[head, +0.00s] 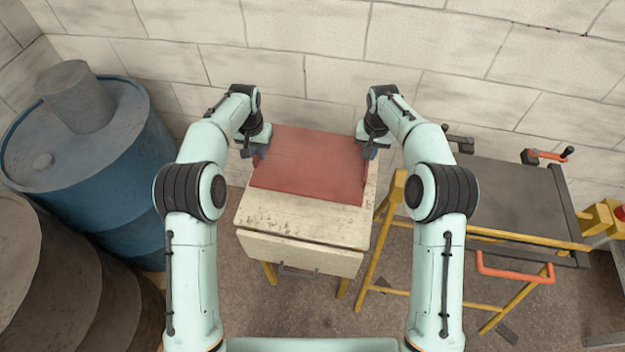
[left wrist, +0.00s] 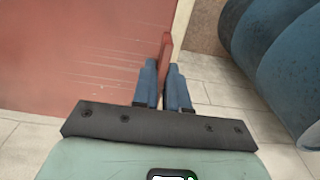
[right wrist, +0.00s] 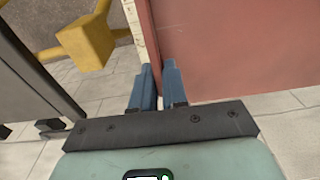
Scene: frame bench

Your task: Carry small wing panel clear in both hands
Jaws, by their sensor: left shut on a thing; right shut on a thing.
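The small wing panel (head: 310,168) is a flat red board over the cream bench in the head view. My left gripper (head: 259,154) is shut on the panel's left edge. In the left wrist view the blue fingers (left wrist: 164,84) close on a raised red lip of the panel (left wrist: 85,50). My right gripper (head: 368,152) is shut at the panel's right edge. The right wrist view shows its fingers (right wrist: 157,86) at the edge of the panel (right wrist: 240,45). I cannot tell whether the panel touches the bench.
The worn cream bench (head: 300,222) has a drawer front and yellow legs. A grey-topped yellow stand (head: 510,195) with orange handles is close on the right. A blue barrel (head: 95,165) and brown drums (head: 60,270) crowd the left. A block wall (head: 330,50) is behind.

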